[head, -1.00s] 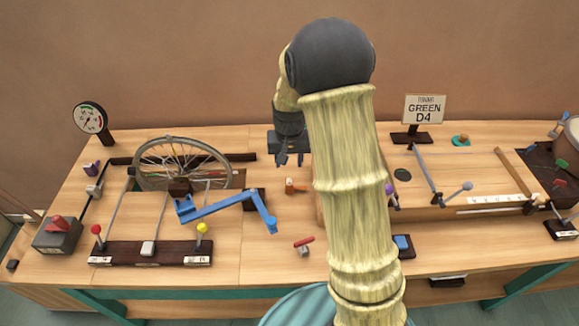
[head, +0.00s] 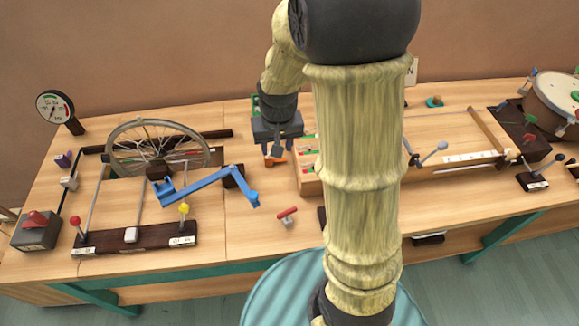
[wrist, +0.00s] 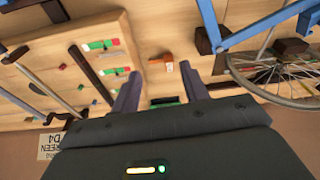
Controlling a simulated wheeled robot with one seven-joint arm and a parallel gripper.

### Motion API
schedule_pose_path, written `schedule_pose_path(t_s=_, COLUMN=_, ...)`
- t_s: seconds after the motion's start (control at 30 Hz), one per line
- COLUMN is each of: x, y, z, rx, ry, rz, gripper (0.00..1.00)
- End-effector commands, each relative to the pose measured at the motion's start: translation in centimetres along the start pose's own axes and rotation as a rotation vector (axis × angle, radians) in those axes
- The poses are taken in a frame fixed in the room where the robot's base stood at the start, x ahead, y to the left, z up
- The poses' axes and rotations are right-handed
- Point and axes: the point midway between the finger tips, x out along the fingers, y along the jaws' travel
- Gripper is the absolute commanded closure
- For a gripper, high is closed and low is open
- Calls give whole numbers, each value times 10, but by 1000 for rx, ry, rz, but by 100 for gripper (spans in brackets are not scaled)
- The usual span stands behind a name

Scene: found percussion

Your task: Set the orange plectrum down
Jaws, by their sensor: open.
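A small orange piece (head: 276,160), which looks like the orange plectrum, is on the wooden bench just left of the low wooden box. In the wrist view the orange piece (wrist: 169,66) shows with a pale mark, just beyond the gap between the fingertips. My gripper (head: 274,153) is open, fingers pointing down, right by the orange piece. In the wrist view my gripper (wrist: 160,74) has its two fingers well apart with nothing clamped between them. I cannot tell whether a finger touches the piece.
A blue crank linkage (head: 212,185) and a spoked wheel (head: 150,147) stand to the left. A red-handled knob (head: 287,212) is nearer the front. The wooden box (head: 308,180) is close on the right, partly behind my arm.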

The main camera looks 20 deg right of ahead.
Motion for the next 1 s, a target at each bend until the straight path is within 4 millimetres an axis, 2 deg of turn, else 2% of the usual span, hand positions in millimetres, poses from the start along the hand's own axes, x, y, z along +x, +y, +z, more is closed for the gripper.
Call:
schedule_pose_path(t_s=0.03, x=-11, y=2, z=20, rx=-19, ry=13, rz=-4, gripper=55)
schedule_pose_path(t_s=0.1, x=-22, y=5, z=46, rx=-45, ry=29, rz=-7, gripper=55)
schedule_pose_path(t_s=0.2, x=-31, y=9, z=77, rx=-79, ry=46, rz=-7, gripper=55)
schedule_pose_path(t_s=0.3, x=-35, y=12, z=96, rx=-100, ry=55, rz=-6, gripper=55)
schedule_pose_path(t_s=0.4, x=-36, y=13, z=101, rx=-106, ry=58, rz=-6, gripper=55)
schedule_pose_path(t_s=1.0, x=-36, y=13, z=100, rx=-106, ry=57, rz=-6, gripper=55)
